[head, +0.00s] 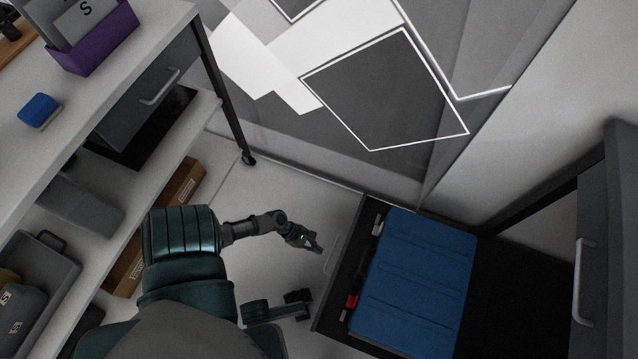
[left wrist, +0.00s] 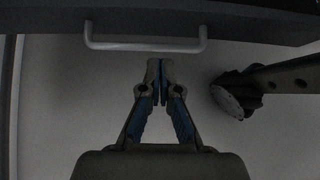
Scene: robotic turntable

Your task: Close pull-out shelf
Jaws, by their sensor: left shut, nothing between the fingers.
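The dark pull-out shelf (head: 338,302) stands out from the cabinet at the right of the head view. It carries a blue ribbed case (head: 415,280) and several small items along its front edge. Its pale bar handle (head: 333,256) faces my left gripper (head: 317,247). In the left wrist view the handle (left wrist: 145,46) runs across the top on the dark shelf front (left wrist: 250,22). My left gripper (left wrist: 160,64) is shut and empty, with its tips just short of the handle and a small gap showing. My right gripper does not show clearly.
A dark drawer or door front with a handle (head: 584,280) stands at the far right. A white shelving unit (head: 130,65) with a purple box (head: 93,38) and a blue block (head: 39,111) is at the left. Pale floor (head: 290,190) lies between.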

